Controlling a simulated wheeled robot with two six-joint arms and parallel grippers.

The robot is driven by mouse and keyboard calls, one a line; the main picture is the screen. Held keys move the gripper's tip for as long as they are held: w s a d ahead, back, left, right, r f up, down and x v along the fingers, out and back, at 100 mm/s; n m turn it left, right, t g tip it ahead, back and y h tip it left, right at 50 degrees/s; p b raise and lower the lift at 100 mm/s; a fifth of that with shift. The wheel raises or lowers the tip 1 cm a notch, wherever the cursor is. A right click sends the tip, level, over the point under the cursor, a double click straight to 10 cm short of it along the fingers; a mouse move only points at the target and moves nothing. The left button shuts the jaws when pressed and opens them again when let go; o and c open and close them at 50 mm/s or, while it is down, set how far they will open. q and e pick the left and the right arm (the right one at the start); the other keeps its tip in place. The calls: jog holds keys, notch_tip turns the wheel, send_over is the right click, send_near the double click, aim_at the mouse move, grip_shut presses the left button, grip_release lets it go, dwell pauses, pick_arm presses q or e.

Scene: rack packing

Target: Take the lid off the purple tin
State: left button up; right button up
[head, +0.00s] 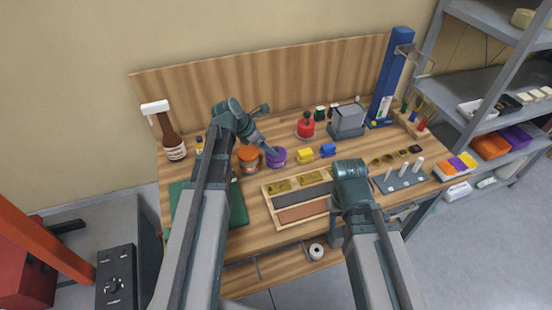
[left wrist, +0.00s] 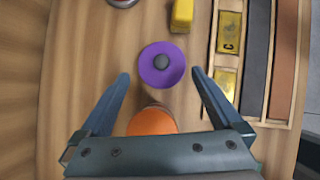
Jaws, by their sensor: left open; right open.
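The purple tin (head: 277,160) stands upright on the workbench, its round lid on top. In the left wrist view the purple lid (left wrist: 150,72) shows from above with a dark round knob at its middle. My left gripper (left wrist: 160,74) is open and empty, one finger on each side of the lid in the picture, with wood showing between. I cannot tell its height above the lid. My right gripper (head: 350,205) is open by the front of the bench, largely covered by my own arm.
An orange tin (head: 248,160) stands close left of the purple one, partly under my left gripper in the wrist view. A divided wooden tray (head: 266,199) lies in front.

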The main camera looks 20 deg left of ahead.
aim_at(275, 149)
pick_arm(q)
jog(key=shift+f, duration=0.1)
jog(key=b+x, duration=0.4)
jog(key=x, duration=0.1)
jog(key=shift+w+d, duration=0.2)
jog(key=shift+d, duration=0.1)
jog(key=shift+r, duration=0.2)
pick_arm(e)
notch_tip(275, 149, down, 4)
jog(key=shift+r, duration=0.1)
pick_arm(q)
jog(key=c, duration=0.9)
jog(key=shift+r, duration=0.1)
jog(key=shift+c, duration=0.2)
